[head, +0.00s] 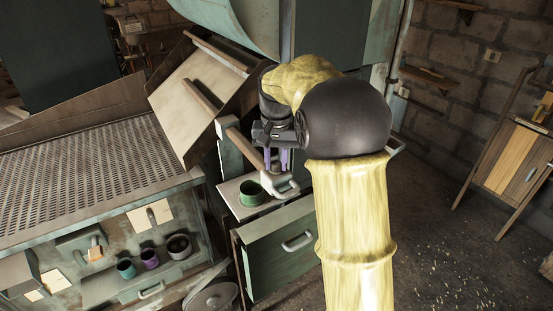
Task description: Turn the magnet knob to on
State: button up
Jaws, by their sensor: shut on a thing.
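My gripper (279,163) points down in the middle of the head view, its purple fingers close together. Its fingertips are at a pale grey curved handle-like piece (284,188), beside a green cup (251,193) on a small ledge. The jaws are shut on this piece as far as I can see; the contact is partly hidden. I cannot tell whether this piece is the magnet knob, and no on or off marking is readable. Pale plates with small levers, one of them here (150,215), are on the front of the bench at left.
A perforated bench top (95,150) fills the left. A teal cup (126,268), a purple cup (149,258) and a dark cup (179,246) stand on its lower shelf. A green drawer front (282,250) is below my gripper. The floor (430,230) at right is open.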

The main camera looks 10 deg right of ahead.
jog(key=n+p, duration=0.1)
jog(key=n, duration=0.2)
jog(key=shift+r, duration=0.1)
jog(key=n+p, duration=0.1)
jog(key=n, duration=0.3)
jog(key=shift+n, duration=0.4)
jog(key=n+p, duration=0.1)
jog(key=n, duration=0.3)
jog(key=shift+n, duration=0.3)
jog(key=shift+n+p, duration=0.45)
jog(key=shift+n, duration=1.45)
jog(key=o, duration=1)
